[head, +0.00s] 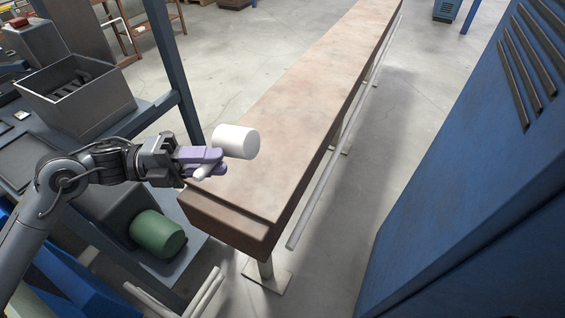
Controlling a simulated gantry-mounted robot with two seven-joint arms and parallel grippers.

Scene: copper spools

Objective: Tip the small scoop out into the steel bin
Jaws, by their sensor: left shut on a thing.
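My left gripper (205,162) comes in from the left and is shut on the white small scoop (236,141). The scoop looks like a short white cylinder lying on its side, with a pale handle between the purple fingers. It is held over the near left end of the long brown bench. What is inside the scoop is hidden. A grey steel bin (81,115) with an open top stands on the dark table at the left, behind my left arm. Some dark items show inside it. My right gripper is not in view.
The long brown bench (300,100) runs away from me and its top is clear. A blue cabinet (470,150) with slots stands on the right. A green cylinder (157,233) lies on a lower shelf below my left arm. A blue-grey post (174,65) rises beside the bin.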

